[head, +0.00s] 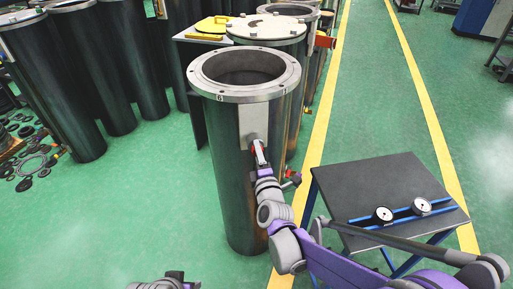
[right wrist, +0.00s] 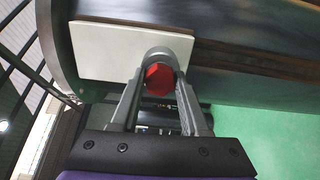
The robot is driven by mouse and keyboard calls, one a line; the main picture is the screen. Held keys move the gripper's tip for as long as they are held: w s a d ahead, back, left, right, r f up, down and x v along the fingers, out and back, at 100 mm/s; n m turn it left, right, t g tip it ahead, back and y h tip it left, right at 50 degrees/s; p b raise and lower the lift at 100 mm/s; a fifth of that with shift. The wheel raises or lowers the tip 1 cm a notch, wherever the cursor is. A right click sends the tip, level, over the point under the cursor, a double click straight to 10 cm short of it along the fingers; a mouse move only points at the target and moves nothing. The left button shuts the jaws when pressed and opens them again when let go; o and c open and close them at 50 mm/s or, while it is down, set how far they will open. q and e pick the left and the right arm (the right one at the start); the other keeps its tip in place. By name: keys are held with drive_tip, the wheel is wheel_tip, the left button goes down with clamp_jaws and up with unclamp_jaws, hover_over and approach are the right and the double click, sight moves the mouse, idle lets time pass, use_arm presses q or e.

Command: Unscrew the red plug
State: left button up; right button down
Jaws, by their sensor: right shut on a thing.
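The red plug (right wrist: 159,79) sits in a round grey fitting (right wrist: 158,54) on a pale plate (right wrist: 100,50) on the side of the front flanged cylinder. The cylinder (head: 229,180) is dark, upright and open-topped, with a pale bolted flange. My right gripper (right wrist: 158,88) is shut on the red plug, one finger on each side of it. In the head view the right gripper (head: 259,152) reaches the plate, and the plug is mostly hidden by it. My left gripper (head: 172,279) shows only in part at the bottom edge; its fingers are unclear.
A small dark table (head: 375,185) with blue legs stands right of the cylinder, bearing two round gauges (head: 384,214) on a blue rail. A lidded cylinder (head: 268,28) stands close behind. Several dark cylinders and loose rings (head: 35,162) are at left. Green floor is clear at front left.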

drive_tip(key=shift+s+d+n+b, duration=0.2)
drive_tip(key=shift+s+n, duration=0.4)
drive_tip(key=shift+s, duration=0.25)
drive_tip(key=shift+s+d+n+b, duration=0.2)
drive_tip(key=shift+s+n, duration=0.4)
drive_tip(key=shift+s, duration=0.25)
drive_tip(key=shift+s, duration=0.1)
drive_tip(key=v, duration=0.3)
